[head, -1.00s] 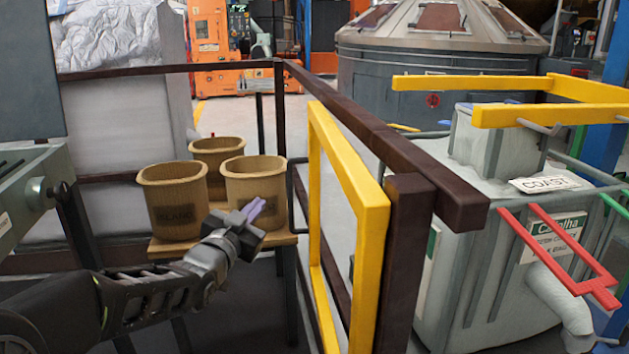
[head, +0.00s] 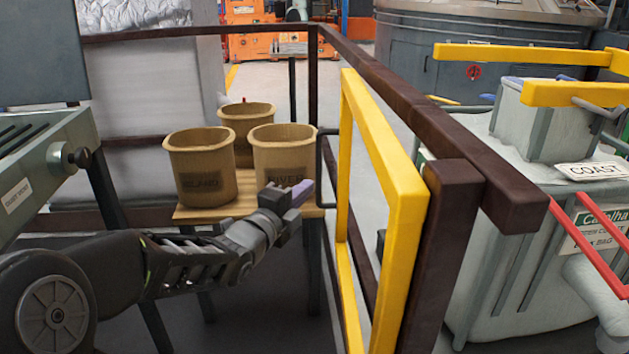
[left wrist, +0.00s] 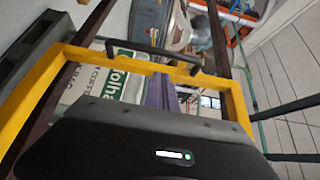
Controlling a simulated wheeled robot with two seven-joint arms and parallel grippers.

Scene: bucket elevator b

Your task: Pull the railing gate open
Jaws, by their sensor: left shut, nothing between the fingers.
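The railing gate is a yellow frame (head: 408,215) standing along the brown railing, right of centre in the head view. Its dark bar handle (head: 321,170) sticks out on the near side, toward the buckets. In the left wrist view the yellow frame (left wrist: 40,85) spans the picture, with the black handle (left wrist: 150,53) across its upper bar. My left gripper (head: 296,192), with purple fingers, is shut and empty, just left of the handle and apart from it. In the left wrist view its fingers (left wrist: 161,92) point toward the gate below the handle. My right gripper is not in view.
Several tan buckets (head: 203,165) stand on a small wooden table (head: 190,213) beside my left gripper. Brown rails (head: 400,105) and a thick post (head: 440,240) border the gate. A grey machine (head: 500,270) with yellow and red bars stands beyond the railing.

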